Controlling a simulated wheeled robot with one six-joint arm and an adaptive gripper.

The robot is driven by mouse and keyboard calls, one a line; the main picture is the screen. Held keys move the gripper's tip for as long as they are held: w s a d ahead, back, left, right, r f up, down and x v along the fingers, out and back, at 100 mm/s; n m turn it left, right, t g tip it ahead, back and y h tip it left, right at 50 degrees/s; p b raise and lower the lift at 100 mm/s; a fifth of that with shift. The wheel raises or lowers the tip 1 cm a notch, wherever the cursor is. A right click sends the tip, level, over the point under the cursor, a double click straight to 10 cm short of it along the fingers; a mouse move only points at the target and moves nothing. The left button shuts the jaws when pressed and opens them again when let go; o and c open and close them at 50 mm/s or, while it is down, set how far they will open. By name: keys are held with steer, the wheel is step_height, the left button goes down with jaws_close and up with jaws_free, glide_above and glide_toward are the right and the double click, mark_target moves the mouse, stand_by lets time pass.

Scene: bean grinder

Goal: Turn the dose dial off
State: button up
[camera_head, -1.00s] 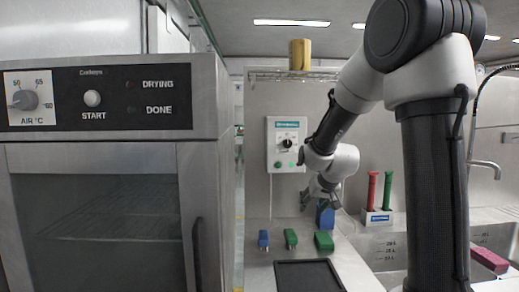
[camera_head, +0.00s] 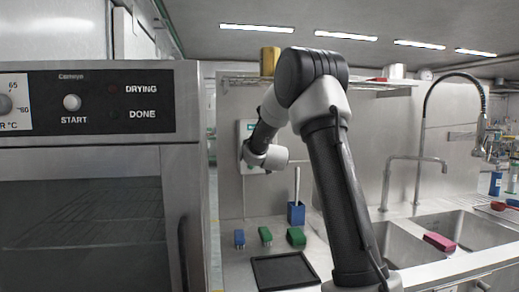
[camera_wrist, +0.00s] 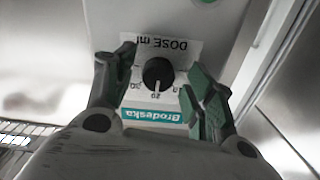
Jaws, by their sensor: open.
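The dose dial (camera_wrist: 157,73) is a round black knob on a white panel marked "DOSE ml", which appears upside down in the wrist view. A white pointer mark on the knob faces the number 20, toward the teal "Brodeska" label (camera_wrist: 155,117). My gripper (camera_wrist: 161,64) is open, with one dark green-padded finger on each side of the dial. Gaps show between both fingers and the knob. In the head view the wall-mounted white dosing box (camera_head: 243,130) is mostly hidden behind my arm, and the dial and fingers are not visible there.
A drying oven (camera_head: 90,180) fills the left. Blue, green and larger green brushes (camera_head: 296,236) and a black tray (camera_head: 284,271) lie on the counter. Sinks are at the right.

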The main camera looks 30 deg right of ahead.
steer(key=shift+w+d, duration=0.1)
steer(key=shift+w, duration=0.15)
steer(key=c, duration=1)
